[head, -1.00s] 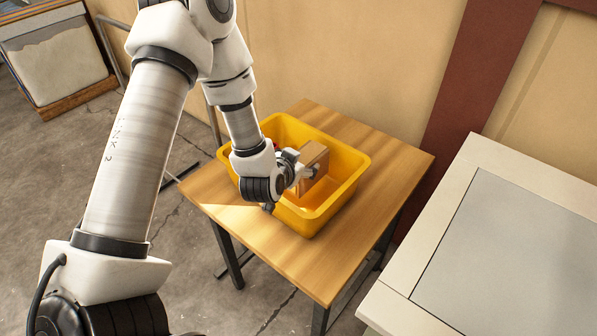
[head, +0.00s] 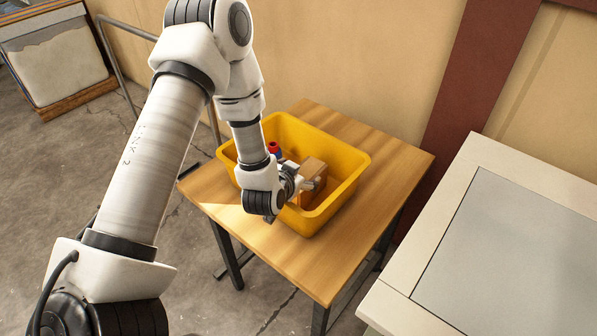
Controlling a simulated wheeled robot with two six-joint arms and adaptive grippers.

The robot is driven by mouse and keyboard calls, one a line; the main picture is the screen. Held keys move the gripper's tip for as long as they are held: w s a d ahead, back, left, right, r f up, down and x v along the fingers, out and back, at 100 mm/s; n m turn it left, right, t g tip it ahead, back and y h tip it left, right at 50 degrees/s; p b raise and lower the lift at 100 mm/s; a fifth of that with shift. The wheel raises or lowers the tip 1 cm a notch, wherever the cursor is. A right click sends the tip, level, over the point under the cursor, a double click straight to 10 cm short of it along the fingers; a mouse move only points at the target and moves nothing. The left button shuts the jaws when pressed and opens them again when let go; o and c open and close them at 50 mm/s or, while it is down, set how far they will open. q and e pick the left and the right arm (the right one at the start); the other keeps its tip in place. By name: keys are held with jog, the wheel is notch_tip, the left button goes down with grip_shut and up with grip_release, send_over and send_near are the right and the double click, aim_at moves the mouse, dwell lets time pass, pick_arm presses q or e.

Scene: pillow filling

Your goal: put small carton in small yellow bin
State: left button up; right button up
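The small yellow bin (head: 352,163) stands on a wooden table. The small carton (head: 315,168), a brown box, is low inside the bin, a little right of its middle. My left gripper (head: 311,185) reaches into the bin from the left. It is shut on the carton, with a finger against its near side; the other finger is hidden. Whether the carton touches the bin floor is hidden by the gripper. My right gripper is out of view.
A small red and blue object (head: 274,149) is in the bin's left part, behind my wrist. The wooden table (head: 290,258) is bare around the bin. A pale table with a grey top (head: 510,240) is at the right. A wall stands close behind.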

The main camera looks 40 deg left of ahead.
pick_arm(q)
jog(key=shift+r, duration=0.15)
jog(key=p+v, duration=0.3)
jog(key=v, duration=0.1)
jog(key=p+v, duration=0.3)
jog(key=v, duration=0.1)
jog(key=r+p+v, duration=0.1)
jog(key=p+v, duration=0.2)
jog(key=v, duration=0.1)
jog(key=shift+w+r+p, duration=0.1)
jog(key=shift+w+p, duration=0.2)
jog(key=shift+p, duration=0.05)
jog(key=shift+s+p, duration=0.35)
jog(key=shift+f, duration=0.2)
jog(key=shift+f, duration=0.1)
